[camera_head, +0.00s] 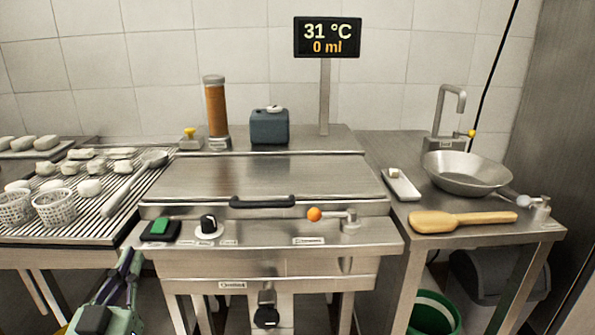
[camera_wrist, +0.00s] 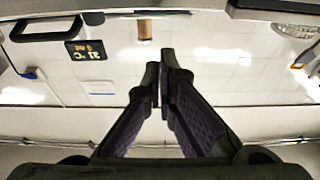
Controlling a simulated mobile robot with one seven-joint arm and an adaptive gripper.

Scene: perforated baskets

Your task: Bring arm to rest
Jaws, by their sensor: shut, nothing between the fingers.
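My gripper (camera_wrist: 160,75) is shut in the wrist view, its two dark fingers with purple inner pads meeting at the tips with nothing between them. In the head view my gripper (camera_head: 127,262) is low at the left, in front of the counter, its fingers pointing upward beside the left end of the cooker. It appears clear of the counter edge and touches nothing that I can see. The rest of my arm is mostly out of the picture below.
A closed steel cooker (camera_head: 255,175) with a black handle stands in the middle. Perforated baskets (camera_head: 55,208) sit on a slatted rack at the left. A pan (camera_head: 467,172) and a wooden paddle (camera_head: 462,220) lie on the right counter. A green bin (camera_head: 433,312) stands below.

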